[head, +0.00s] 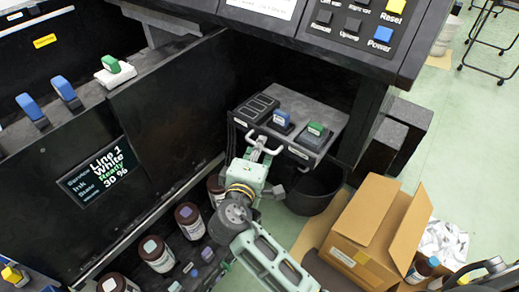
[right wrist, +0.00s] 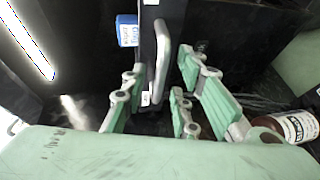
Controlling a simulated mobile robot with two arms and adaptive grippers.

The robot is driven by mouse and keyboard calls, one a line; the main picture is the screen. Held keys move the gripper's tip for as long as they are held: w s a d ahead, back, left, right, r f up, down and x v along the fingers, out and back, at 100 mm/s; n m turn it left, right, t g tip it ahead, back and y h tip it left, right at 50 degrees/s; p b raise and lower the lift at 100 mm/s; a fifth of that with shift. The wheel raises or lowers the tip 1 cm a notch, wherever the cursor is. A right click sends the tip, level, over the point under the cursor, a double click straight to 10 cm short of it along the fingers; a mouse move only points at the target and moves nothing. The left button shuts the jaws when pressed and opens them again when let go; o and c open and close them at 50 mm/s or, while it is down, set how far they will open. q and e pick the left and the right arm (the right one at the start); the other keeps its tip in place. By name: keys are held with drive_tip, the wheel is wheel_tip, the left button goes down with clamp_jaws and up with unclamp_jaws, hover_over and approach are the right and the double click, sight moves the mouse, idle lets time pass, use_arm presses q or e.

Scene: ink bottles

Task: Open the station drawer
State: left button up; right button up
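The station (head: 325,97) is a dark grey unit under the control panel, with a blue block and a green block on its top. Its front has two light handles. My right gripper (head: 262,158) is at the left handle (head: 252,135), and partly covers it. The other handle (head: 303,152) is free, just right of it. In the right wrist view the grey handle (right wrist: 163,55) stands between the spread green fingers of my right gripper (right wrist: 160,95), which look open and not closed on it. The drawer front looks flush with the station. My left gripper is out of view.
Brown bottles (head: 157,252) stand low on the left, below a dark panel with a screen (head: 97,171). A black bin (head: 316,190) is under the station. An open cardboard box (head: 372,222) is at the right.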

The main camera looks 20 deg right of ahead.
drive_tip(key=v, duration=0.7)
drive_tip(key=shift+s, duration=0.25)
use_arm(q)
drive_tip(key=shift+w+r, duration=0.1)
use_arm(e)
drive_tip(key=shift+a, duration=0.1)
